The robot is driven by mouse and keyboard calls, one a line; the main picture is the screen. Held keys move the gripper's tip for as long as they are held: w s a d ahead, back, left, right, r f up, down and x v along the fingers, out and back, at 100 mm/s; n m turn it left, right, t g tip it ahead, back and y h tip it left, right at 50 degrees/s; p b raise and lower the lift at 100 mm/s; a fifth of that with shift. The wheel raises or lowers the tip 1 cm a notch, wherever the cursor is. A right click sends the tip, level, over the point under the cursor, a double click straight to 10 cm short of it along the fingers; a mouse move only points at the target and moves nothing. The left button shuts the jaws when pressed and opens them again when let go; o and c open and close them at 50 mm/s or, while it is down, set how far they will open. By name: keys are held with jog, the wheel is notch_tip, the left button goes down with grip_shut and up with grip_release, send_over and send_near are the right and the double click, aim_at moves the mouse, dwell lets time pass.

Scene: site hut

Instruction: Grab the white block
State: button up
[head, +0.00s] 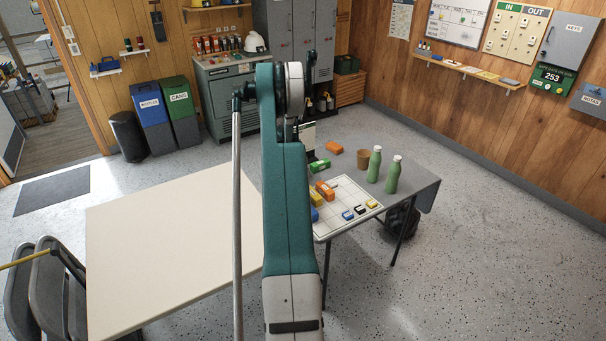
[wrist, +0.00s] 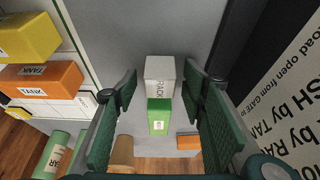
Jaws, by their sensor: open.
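The white block (wrist: 163,73), marked RACK, stands on the grey table in the wrist view. It appears between the two green fingers of my gripper (wrist: 158,88), which are spread apart with a gap on each side. Whether the fingertips reach down around it, I cannot tell. A green block (wrist: 158,118) appears just below the white block in the picture, also between the fingers. In the head view my arm hides the white block and my gripper; the green block (head: 319,165) shows beside the arm.
A printed sign (wrist: 292,95) stands close to the right finger. An orange block (wrist: 188,142), a brown cup (wrist: 122,152) and a green bottle (wrist: 53,155) are nearby. A white grid board (head: 345,190) holds several coloured blocks. A second green bottle (head: 393,175) stands on the grey table.

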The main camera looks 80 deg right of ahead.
jog(key=shift+c, duration=0.5)
jog(key=c, duration=0.9)
jog(key=shift+r, duration=0.15)
jog(key=shift+r+p, duration=0.55)
jog(key=shift+r, duration=4.35)
